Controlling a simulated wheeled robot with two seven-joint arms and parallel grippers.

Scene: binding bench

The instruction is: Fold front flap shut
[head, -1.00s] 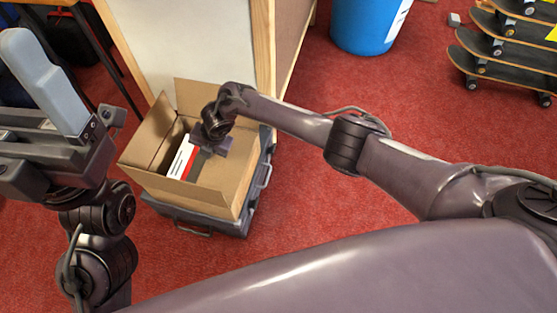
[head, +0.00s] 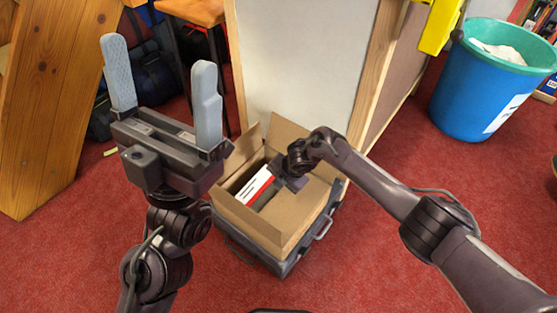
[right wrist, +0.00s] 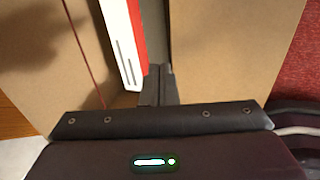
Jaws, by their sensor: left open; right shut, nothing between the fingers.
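An open cardboard box (head: 250,223) stands in the head view with two flaps upright, at its back (head: 285,135) and left (head: 243,150). A tan panel (head: 303,205) lies on the box's right side; I cannot tell whether it is a flap or an inner wall. A white and red item (head: 255,185) is inside. My right gripper (head: 267,196) points down into the box beside this item, shut and empty. Its closed fingers (right wrist: 158,85) show between cardboard panels in the right wrist view. My left gripper (head: 160,85) is open and empty, fingers up, left of the box.
The box rests on a dark case (head: 285,265) on the red carpet. A white panel (head: 300,60) with wooden edges stands right behind it. A blue bin (head: 475,100) is at the upper right and a wooden board (head: 50,110) at the left.

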